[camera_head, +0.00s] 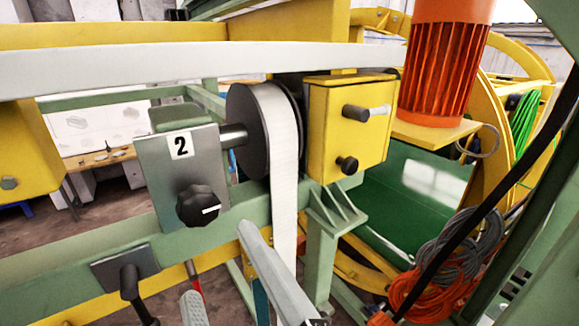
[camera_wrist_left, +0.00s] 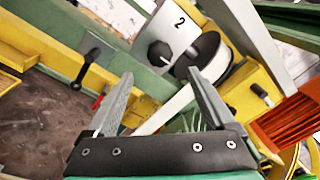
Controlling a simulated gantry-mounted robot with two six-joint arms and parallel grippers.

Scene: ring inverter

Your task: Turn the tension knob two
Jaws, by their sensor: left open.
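The tension knob two (camera_head: 198,205) is black and lobed, with a white pointer mark. It sits on a grey plate (camera_head: 155,170) under a label with the number 2 (camera_head: 180,145). My right gripper is not in view.
A dark roller (camera_head: 249,130) carries a white strap (camera_head: 285,180) that hangs down close to my left gripper. A black lever (camera_head: 130,282) sticks out from the green beam at lower left. A yellow box (camera_head: 350,125) with two black knobs stands to the right.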

